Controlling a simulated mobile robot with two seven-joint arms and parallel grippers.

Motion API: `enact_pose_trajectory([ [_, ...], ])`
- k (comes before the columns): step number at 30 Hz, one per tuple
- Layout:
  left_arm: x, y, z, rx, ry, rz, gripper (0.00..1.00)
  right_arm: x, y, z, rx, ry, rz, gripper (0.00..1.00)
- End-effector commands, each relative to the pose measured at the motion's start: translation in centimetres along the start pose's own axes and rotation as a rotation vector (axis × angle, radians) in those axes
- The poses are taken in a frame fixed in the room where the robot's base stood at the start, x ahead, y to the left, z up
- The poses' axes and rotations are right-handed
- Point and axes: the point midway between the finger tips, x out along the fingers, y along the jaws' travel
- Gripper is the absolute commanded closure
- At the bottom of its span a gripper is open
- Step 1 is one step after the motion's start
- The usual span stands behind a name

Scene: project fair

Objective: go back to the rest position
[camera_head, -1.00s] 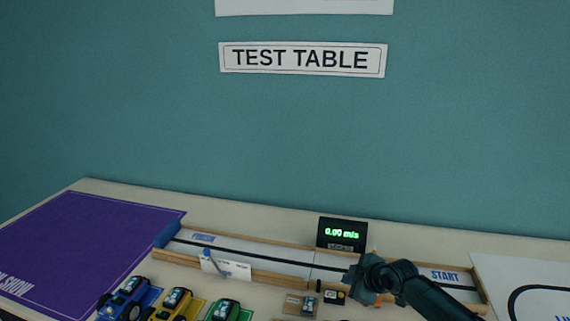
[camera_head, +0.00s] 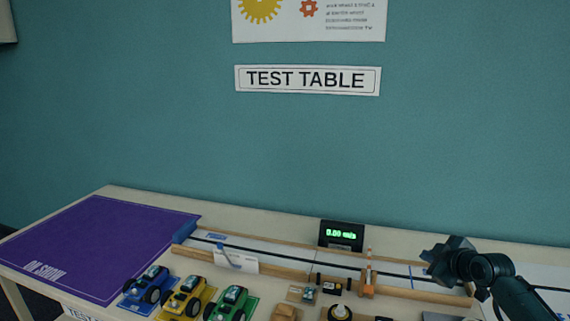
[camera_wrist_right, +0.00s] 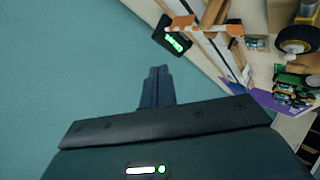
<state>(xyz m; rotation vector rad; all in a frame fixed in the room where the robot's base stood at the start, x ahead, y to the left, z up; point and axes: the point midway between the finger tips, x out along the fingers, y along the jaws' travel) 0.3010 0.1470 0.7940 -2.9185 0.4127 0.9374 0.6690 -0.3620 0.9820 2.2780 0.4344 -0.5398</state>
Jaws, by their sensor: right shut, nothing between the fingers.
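My right gripper (camera_head: 432,264) is above the right part of the track (camera_head: 285,263) in the head view, in front of the far track rail. In the right wrist view its two dark fingers (camera_wrist_right: 157,86) lie together, shut with nothing between them. The gripper hides part of the track's right end. My left gripper is not in either view.
The table carries a purple mat (camera_head: 100,240), blue (camera_head: 147,286), yellow (camera_head: 187,297) and green (camera_head: 232,303) cars, a speed display (camera_head: 341,234) and an orange-and-white gate (camera_head: 368,275) at the track. The teal wall (camera_head: 300,150) stands behind; the space before it is open.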

Motion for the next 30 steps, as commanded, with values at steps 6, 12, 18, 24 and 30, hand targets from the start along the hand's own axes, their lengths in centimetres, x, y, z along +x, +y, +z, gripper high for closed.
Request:
enact_pose_trajectory([
  [6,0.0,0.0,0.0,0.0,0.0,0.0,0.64,-6.3,10.2,2.5,0.068,0.011,0.198,1.0],
  [12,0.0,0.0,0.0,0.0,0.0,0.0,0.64,-7.7,14.3,3.5,0.164,-0.013,0.423,1.0],
  [18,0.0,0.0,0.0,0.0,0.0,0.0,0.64,-9.6,17.7,2.9,0.222,0.053,0.626,1.0],
  [24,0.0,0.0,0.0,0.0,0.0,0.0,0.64,-7.6,12.2,3.1,0.244,0.094,0.591,1.0],
  [30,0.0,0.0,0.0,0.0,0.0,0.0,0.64,-4.8,0.2,4.6,0.274,0.081,0.42,1.0],
])
